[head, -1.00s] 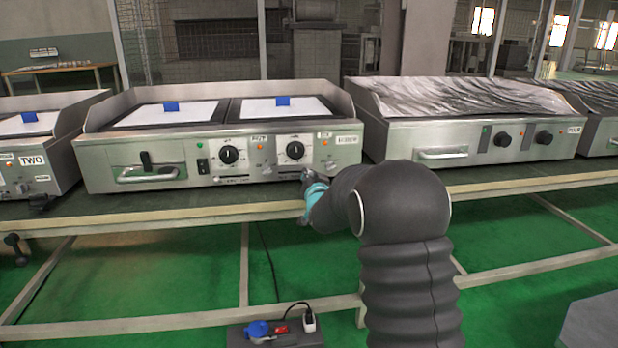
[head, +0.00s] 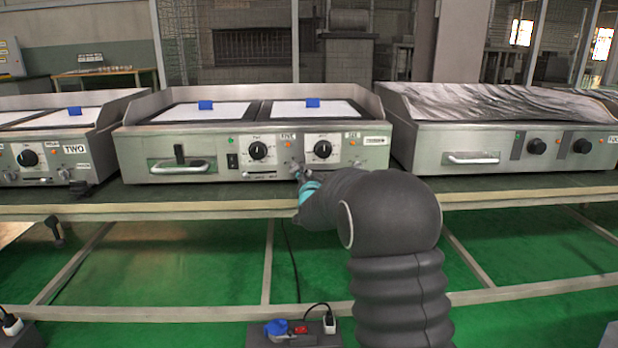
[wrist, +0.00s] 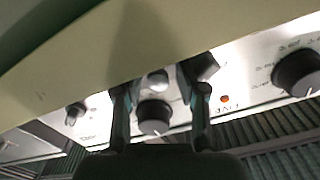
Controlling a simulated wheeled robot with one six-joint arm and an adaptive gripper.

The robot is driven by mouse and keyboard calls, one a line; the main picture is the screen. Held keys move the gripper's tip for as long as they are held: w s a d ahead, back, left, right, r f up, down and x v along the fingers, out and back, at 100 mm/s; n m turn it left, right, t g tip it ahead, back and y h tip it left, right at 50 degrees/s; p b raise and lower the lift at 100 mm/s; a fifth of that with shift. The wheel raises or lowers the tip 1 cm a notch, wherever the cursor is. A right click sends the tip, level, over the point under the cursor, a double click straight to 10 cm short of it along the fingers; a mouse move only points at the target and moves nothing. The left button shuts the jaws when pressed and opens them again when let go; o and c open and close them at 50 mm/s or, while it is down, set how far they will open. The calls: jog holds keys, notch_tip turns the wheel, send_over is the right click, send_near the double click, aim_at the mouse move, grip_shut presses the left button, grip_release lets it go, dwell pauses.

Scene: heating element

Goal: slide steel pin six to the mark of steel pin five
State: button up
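The steel griddle (head: 215,155) has two black knobs, labels reading FIVE (head: 288,138) and apparently SIX, and narrow slots low on its front. The slot under the left knob (head: 260,175) shows, but its pin and mark are too small to read. My gripper (head: 298,174) is at the lower front, left of and below the right knob (head: 322,150), and hides part of that area. In the wrist view, my gripper's fingers (wrist: 159,98) are apart. A small round silver thing (wrist: 157,80), perhaps steel pin six, shows between them; contact cannot be told.
A wooden table rail (head: 150,211) runs just below and in front of the griddle. A foil-covered griddle (head: 480,135) stands to the right, and one labelled TWO (head: 75,149) to the left. A power box (head: 295,334) is on the green floor.

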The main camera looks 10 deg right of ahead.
jog(key=shift+a, duration=0.15)
jog(key=s+a, duration=0.1)
jog(key=s, duration=0.7)
dwell(0.4)
jog(key=s+a+r+n+g+y+p, duration=0.2)
jog(key=s+r+g, duration=0.15)
jog(key=s, duration=0.45)
jog(key=s+f+n+g+p, duration=0.1)
jog(key=s+g, duration=0.3)
jog(key=s, duration=1.5)
jog(key=s+a+f+n+g+p, duration=0.1)
jog(key=s+n+g+p, duration=0.2)
jog(key=s, duration=1.6)
jog(key=shift+a+g+y+p, duration=0.3)
jog(key=shift+g+y+p, duration=0.1)
jog(key=shift+g+p, duration=0.4)
jog(key=shift+w+f, duration=0.1)
jog(key=shift+c, duration=0.4)
jog(key=shift+a+n, duration=0.15)
jog(key=shift+n, duration=0.15)
